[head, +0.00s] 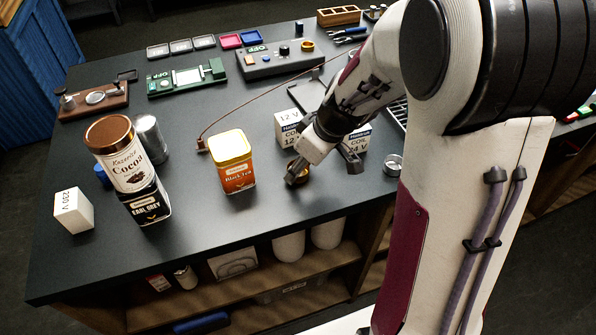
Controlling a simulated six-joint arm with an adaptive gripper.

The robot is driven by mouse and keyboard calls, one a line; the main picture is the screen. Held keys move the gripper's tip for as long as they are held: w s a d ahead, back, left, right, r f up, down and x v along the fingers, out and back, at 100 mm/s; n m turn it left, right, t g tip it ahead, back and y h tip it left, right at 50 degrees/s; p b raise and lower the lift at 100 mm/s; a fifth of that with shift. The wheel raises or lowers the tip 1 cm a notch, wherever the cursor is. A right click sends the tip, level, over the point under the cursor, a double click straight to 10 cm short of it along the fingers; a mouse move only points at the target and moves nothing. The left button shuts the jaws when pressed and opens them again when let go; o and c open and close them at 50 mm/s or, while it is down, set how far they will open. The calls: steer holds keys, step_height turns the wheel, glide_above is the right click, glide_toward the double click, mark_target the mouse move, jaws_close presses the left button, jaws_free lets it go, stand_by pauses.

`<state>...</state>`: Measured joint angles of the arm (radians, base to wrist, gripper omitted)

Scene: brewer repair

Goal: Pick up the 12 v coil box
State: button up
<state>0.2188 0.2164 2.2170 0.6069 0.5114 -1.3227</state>
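The 12 V coil box (287,126) is a white carton with a blue label band, standing on the dark bench right of the middle. "12 V" shows on its top. My gripper (325,168) is in front of it and to its right, pointing down towards the bench, and covers part of its right side. Its fingers look spread, with nothing seen between them. A similar box marked "24 V" (358,149) stands just to the right, partly hidden behind the gripper.
An orange Black Tea tin (233,162) stands left of the 12 V box. A cocoa tin (120,152), an Earl Grey tin (147,205) and a 230 V box (73,211) are further left. A small metal cup (392,165) is right of the gripper. The front-middle bench is clear.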

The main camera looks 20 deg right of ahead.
steer(key=shift+r, duration=0.15)
steer(key=shift+c, duration=0.5)
step_height(320, 180, up, 10)
stand_by(0.4)
steer(key=shift+w, duration=0.1)
stand_by(0.6)
steer(key=w+a+m, duration=0.1)
steer(key=w+a, duration=0.5)
steer(key=w, duration=0.7)
steer(key=w+a+m, duration=0.1)
steer(key=w+a, duration=0.6)
steer(key=w, duration=0.5)
steer(key=shift+w+t+h, duration=0.3)
steer(key=shift+w+h, duration=0.05)
steer(key=shift+h, duration=0.05)
steer(key=shift+f, duration=3.15)
